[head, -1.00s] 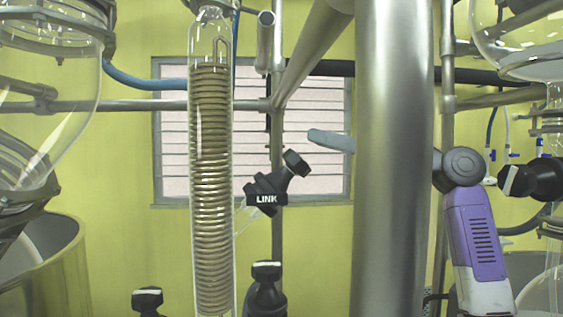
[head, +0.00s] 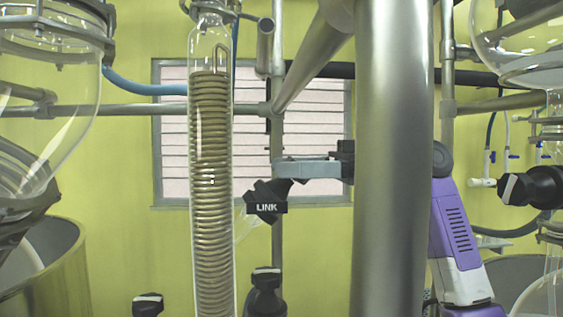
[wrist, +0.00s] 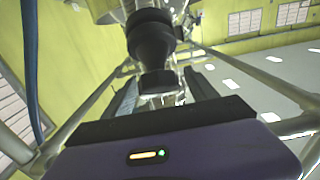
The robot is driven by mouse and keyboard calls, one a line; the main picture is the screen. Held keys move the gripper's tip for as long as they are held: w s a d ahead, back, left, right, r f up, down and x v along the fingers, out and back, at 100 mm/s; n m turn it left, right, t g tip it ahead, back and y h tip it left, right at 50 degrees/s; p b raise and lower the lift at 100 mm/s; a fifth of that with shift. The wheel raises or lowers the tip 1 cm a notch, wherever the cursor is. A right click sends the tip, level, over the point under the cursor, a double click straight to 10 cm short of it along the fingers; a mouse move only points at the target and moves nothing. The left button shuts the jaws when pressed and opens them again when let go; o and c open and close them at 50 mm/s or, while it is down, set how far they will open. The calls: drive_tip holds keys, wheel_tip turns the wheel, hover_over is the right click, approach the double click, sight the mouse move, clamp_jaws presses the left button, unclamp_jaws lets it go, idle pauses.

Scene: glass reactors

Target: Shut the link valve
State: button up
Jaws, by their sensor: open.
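The link valve (head: 266,208) is a black fitting with a white LINK label, on a glass side arm right of the coil column in the head view. Its upper right end is partly hidden behind the grey finger of my gripper (head: 277,168). In the wrist view the black valve (wrist: 152,42) points toward me, its end knob (wrist: 156,82) between the two dark fingers of my gripper (wrist: 160,90). The fingers are apart, one on each side of the knob, with gaps visible. Whether either touches it cannot be told.
The glass coil column (head: 211,180) stands just left of the valve. A thick steel post (head: 391,200) hides part of my arm. Another black valve (head: 265,290) is below, and one (head: 535,187) is at the right. Steel rails (head: 130,110) cross behind.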

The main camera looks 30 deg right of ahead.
drive_tip(key=shift+x, duration=0.8)
drive_tip(key=c, duration=1.4)
drive_tip(key=shift+m+t, duration=0.4)
drive_tip(key=shift+m, duration=0.2)
